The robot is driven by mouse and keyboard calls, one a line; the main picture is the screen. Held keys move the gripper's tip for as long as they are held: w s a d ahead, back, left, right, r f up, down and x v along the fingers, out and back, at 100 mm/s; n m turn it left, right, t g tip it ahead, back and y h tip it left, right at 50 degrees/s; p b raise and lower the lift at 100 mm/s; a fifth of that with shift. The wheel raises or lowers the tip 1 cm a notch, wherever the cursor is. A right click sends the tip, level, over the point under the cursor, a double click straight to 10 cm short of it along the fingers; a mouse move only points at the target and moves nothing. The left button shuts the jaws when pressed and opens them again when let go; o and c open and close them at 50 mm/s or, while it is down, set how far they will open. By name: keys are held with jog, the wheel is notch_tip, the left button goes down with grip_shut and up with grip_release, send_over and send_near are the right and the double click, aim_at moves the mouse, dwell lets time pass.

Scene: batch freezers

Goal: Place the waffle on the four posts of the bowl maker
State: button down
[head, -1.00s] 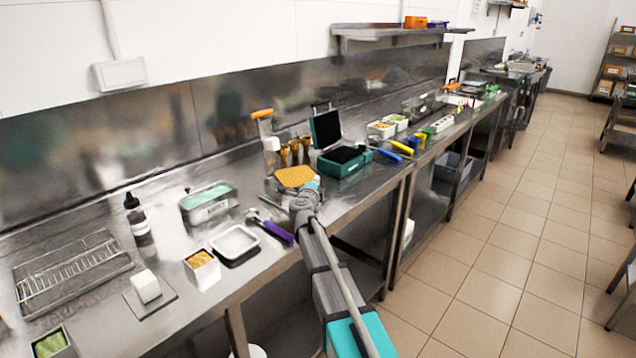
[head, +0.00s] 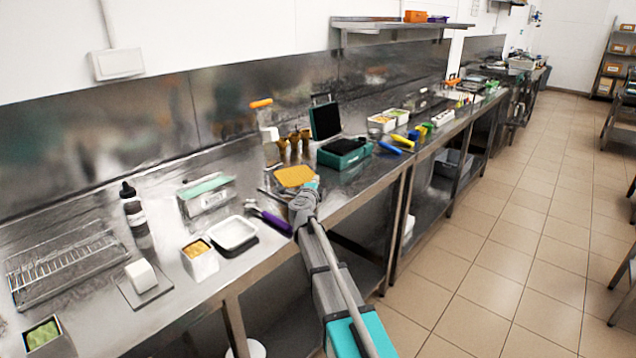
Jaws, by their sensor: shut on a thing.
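The waffle (head: 295,176) is a flat, golden-yellow square over the steel counter, in the middle of the head view. My gripper (head: 307,188) is shut on its near right edge, and the waffle looks about level. An upright metal device with an orange lever (head: 263,104) stands just behind the waffle and looks like the bowl maker. Its lower part is largely hidden by the waffle, and I cannot make out its four posts. I cannot tell how high the waffle is above what lies under it.
Brown cones (head: 294,141) stand close behind the waffle. A teal waffle iron (head: 345,152) with its lid up is to the right. A purple-handled tool (head: 271,219) and a white square dish (head: 232,234) lie left of my gripper. The counter's front edge runs beneath my arm.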

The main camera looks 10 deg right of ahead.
jog(key=shift+f+b, duration=0.6)
dwell(0.3)
jog(key=c, duration=0.7)
grip_release()
jog(key=shift+v, duration=6.05)
